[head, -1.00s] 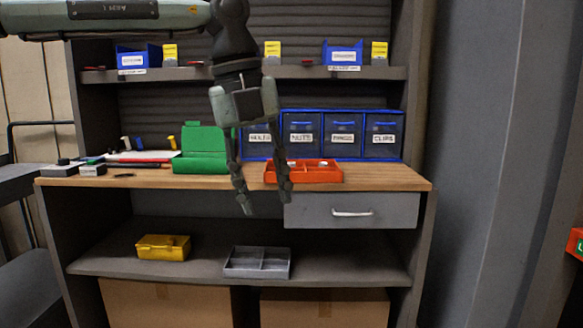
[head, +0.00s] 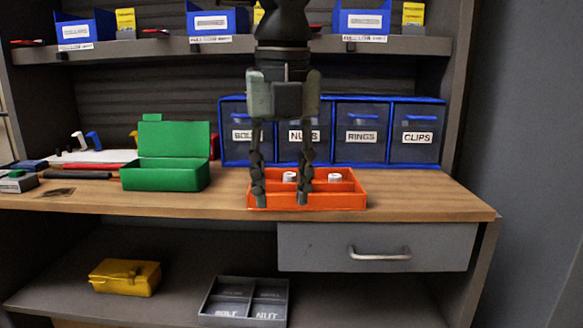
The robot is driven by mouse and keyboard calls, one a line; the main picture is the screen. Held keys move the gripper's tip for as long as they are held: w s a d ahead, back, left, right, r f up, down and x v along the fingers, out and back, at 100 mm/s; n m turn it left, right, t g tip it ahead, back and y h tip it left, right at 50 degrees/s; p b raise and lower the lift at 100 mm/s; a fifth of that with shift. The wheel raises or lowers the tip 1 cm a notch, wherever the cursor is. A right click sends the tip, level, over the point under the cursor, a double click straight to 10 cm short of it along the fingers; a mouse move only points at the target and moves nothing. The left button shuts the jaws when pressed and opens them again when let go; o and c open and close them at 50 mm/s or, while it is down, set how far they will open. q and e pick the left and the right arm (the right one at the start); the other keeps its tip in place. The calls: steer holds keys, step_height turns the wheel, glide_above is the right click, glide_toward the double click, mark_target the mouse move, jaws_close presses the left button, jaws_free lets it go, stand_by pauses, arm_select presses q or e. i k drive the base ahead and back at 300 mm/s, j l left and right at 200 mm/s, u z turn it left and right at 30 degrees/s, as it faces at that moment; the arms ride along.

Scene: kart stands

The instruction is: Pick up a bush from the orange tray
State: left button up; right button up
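The orange tray (head: 340,201) sits on the wooden bench top, near its front edge, in the head view. Two small pale bushes show in it: one bush (head: 290,177) at the middle and another bush (head: 335,178) to the right. My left gripper (head: 281,200) hangs down in front of the tray's left part, with its fingers apart and nothing seen between their tips. The fingers hide part of the tray. I cannot tell whether the tips are inside the tray or in front of it. My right gripper is not in view.
A green open box (head: 165,178) stands left of the tray. Blue-framed drawers (head: 361,135) labelled nuts, rings and clips stand behind it. Below are a grey drawer (head: 420,248), a yellow box (head: 125,277) and a grey divided tray (head: 243,300). The bench's right end is clear.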

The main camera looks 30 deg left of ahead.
mark_target(288, 177)
steer(key=i+j, duration=0.7)
steer(key=i, duration=0.1)
